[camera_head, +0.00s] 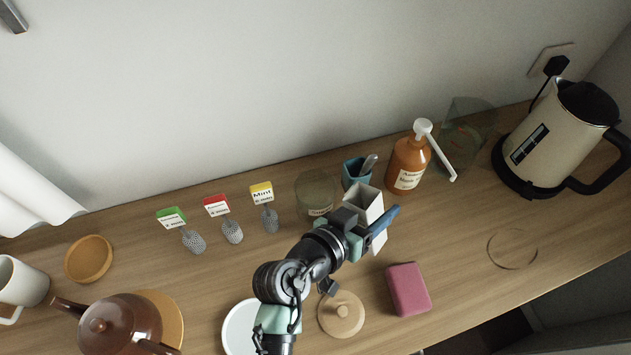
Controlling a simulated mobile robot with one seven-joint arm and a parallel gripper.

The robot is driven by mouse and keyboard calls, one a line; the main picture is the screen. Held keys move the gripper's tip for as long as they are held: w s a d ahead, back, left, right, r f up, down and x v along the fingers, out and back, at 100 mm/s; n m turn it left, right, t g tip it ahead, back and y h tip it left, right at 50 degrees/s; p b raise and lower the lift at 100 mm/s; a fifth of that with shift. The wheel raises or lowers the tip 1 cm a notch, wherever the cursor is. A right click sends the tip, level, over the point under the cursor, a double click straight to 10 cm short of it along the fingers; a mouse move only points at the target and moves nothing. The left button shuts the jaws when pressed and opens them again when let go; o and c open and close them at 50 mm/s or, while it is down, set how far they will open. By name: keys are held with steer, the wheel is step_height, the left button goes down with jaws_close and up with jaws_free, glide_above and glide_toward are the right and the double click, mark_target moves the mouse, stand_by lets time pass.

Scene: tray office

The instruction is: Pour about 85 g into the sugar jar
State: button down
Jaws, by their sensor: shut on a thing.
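The sugar jar looks to be the clear glass jar (316,194) with a pale label, standing open at the back of the counter, just left of my gripper; its label is too small to read surely. My gripper (371,220) is shut on a white, open-topped box-shaped container (368,201). The container is right of the jar and apart from it in the picture. A blue bar crosses its right side. I cannot see what is inside the container or how full the jar is. A round wooden lid (341,314) with a knob lies in front.
A teal cup (356,172) with a spoon, an amber pump bottle (407,165), a glass pitcher (469,130) and a kettle (558,135) stand behind and right. A pink block (408,289) lies at front. Tea infusers with tags (231,232), a teapot (118,325) and a white plate (238,326) are left.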

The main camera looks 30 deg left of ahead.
mark_target(369, 199)
steer(key=shift+a+n+h, duration=0.4)
steer(key=shift+a+n, duration=0.05)
steer(key=shift+n, duration=0.25)
steer(key=shift+w+a+r+n+h+p, duration=0.1)
steer(key=shift+a+r+n+h+p, duration=0.35)
steer(key=shift+r+n+p, duration=0.45)
steer(key=shift+r+n+h+p, duration=0.25)
steer(key=shift+n+p, duration=0.05)
steer(key=shift+p, duration=0.45)
steer(key=shift+d+f+n+h, duration=0.2)
steer(key=shift+f+n+h, duration=0.3)
steer(key=shift+f+n, duration=0.2)
steer(key=shift+d+r+n+p, duration=0.1)
steer(key=shift+r+n+p, duration=0.2)
steer(key=shift+r, duration=0.1)
steer(key=shift+r+n+t+h+p, duration=0.4)
steer(key=shift+r+n+h+p, duration=0.3)
steer(key=shift+n+p, duration=0.25)
steer(key=shift+w+a+r+n+h+p, duration=0.1)
steer(key=shift+a+r+n+h+p, duration=0.25)
steer(key=shift+a+r+n, duration=0.35)
steer(key=shift+a+r+n+t+p, duration=0.1)
steer(key=shift+r+n+t+p, duration=0.45)
steer(key=shift+r+n, duration=0.4)
